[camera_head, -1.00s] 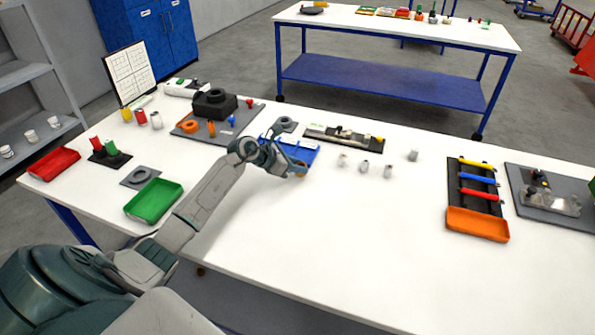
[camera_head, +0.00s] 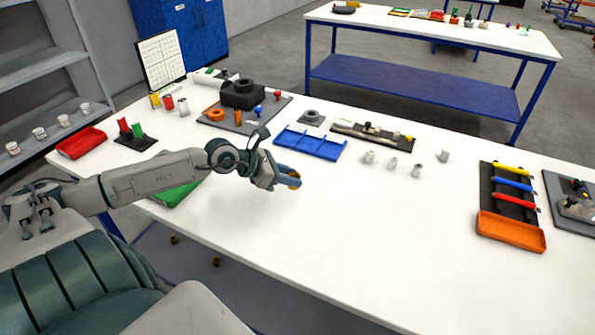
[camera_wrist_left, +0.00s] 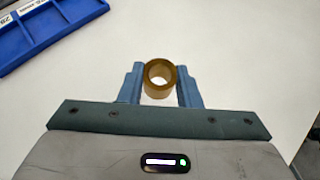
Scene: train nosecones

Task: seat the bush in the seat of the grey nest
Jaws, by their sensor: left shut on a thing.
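My left gripper (camera_head: 287,178) is shut on a brass-coloured bush (camera_head: 295,183), held above the bare white table. In the left wrist view the bush (camera_wrist_left: 160,93) is a short open ring between the two blue fingers, its bore facing the camera. A grey square piece with a raised round ring (camera_head: 312,117), possibly the grey nest, lies behind the blue tray, beyond my gripper and apart from it. A second flat grey plate with a round opening, seen earlier at the left, is hidden behind my arm. My right gripper is out of view.
The blue compartment tray (camera_head: 308,143) lies just beyond my gripper. Several small grey parts (camera_head: 392,164) stand right of it. The green tray (camera_head: 178,194) is partly behind my arm. An orange tray (camera_head: 510,231) lies right. The table's front middle is clear.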

